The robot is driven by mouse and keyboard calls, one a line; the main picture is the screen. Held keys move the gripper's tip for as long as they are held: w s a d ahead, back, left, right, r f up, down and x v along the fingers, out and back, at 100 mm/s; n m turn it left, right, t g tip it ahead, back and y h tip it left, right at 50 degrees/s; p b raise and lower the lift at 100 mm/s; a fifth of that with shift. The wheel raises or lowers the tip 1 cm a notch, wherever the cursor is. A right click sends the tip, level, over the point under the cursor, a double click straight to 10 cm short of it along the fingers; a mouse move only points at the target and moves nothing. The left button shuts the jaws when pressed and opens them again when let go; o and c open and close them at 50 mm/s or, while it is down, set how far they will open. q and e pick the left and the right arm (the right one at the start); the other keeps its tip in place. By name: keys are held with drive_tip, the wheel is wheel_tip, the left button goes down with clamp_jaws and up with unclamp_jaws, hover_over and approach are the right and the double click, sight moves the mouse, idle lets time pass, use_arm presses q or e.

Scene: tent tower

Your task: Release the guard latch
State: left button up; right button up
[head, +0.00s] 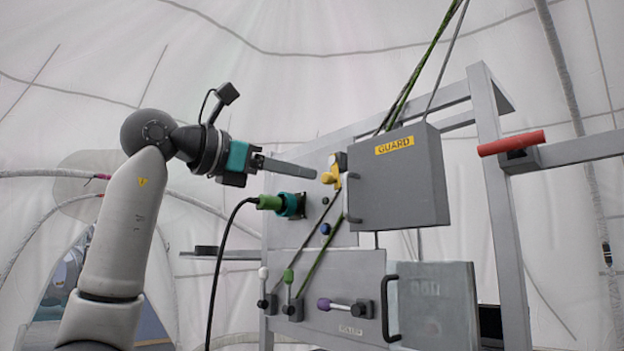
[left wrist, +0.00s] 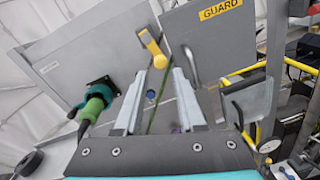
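The guard latch (head: 330,174) is a yellow handle at the left edge of the grey guard box (head: 398,180), which carries a yellow GUARD label. In the left wrist view the latch (left wrist: 152,46) lies just beyond my left fingertips, between their lines. My left gripper (head: 308,171) points right at the latch in the head view, its tips close to it. In the left wrist view the left gripper (left wrist: 161,76) has its two fingers apart with nothing between them. Whether a tip touches the latch I cannot tell. My right gripper is in neither view.
A green plug (head: 270,202) with a black cable sits in a socket below my left gripper. Levers with white, green and purple knobs (head: 323,304) are lower on the panel. A red-ended bar (head: 511,143) sticks out at the right. Green ropes run above the guard box.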

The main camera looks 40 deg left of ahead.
use_arm(q)
drive_tip(key=s+a, duration=0.1)
drive_tip(key=s, duration=0.9)
drive_tip(key=shift+s+a, duration=0.25)
drive_tip(key=shift+s, duration=0.05)
